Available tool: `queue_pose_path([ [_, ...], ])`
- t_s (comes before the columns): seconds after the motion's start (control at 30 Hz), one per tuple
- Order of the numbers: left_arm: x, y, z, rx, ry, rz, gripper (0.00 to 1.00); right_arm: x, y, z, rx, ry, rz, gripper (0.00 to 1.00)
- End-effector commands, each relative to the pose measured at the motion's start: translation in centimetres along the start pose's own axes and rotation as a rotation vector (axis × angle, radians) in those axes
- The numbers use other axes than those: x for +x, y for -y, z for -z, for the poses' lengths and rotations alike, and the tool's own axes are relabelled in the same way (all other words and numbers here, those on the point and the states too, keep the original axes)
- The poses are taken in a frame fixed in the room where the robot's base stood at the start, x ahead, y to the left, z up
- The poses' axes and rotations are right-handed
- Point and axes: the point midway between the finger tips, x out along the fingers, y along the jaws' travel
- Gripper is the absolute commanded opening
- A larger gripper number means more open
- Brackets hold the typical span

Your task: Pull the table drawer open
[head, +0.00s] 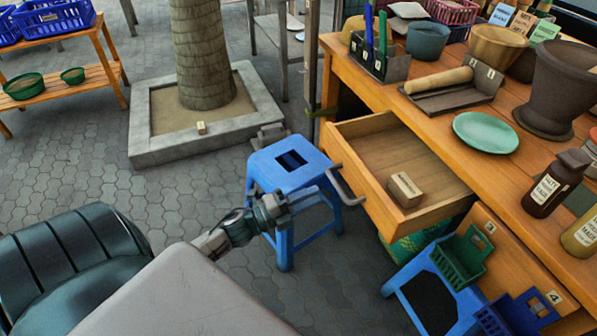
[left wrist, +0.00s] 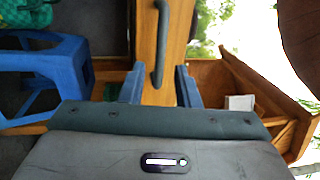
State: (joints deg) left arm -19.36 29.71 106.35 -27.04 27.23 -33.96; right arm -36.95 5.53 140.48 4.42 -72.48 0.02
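The wooden table drawer (head: 400,160) stands pulled out from the orange table (head: 400,85) in the head view, its inside showing. A small labelled block (head: 404,190) lies in it. The grey bar handle (head: 345,187) is on the drawer's front. My left gripper (head: 328,182) is at the handle, its fingers apart. In the left wrist view the handle (left wrist: 161,45) reaches down toward the gap between the two blue-grey fingers (left wrist: 158,84), with space on both sides. I cannot tell whether a finger touches it. My right gripper is not in view.
A blue stool (head: 287,165) stands beside the drawer's front, behind my left gripper. A second blue stool (head: 410,275) and small baskets (head: 462,262) are at the lower right. A green plate (head: 486,132), mortar (head: 556,85) and bottles (head: 552,185) crowd the tabletop.

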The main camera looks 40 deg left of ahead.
Motion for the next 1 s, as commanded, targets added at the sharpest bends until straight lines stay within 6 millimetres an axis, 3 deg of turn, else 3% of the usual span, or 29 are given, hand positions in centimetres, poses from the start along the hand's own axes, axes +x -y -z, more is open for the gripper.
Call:
queue_pose_path([
  [0.1, -1.6, 0.0, 0.0, -0.001, -0.002, -0.003, 0.29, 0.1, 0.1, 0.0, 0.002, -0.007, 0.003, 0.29],
  [0.3, -3.0, 0.0, 0.0, 0.0, 0.0, -0.001, 0.29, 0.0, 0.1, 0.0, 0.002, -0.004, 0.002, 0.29],
  [1.0, -3.1, 0.0, 0.1, -0.018, 0.016, -0.005, 0.29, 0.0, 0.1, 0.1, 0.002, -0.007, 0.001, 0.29],
])
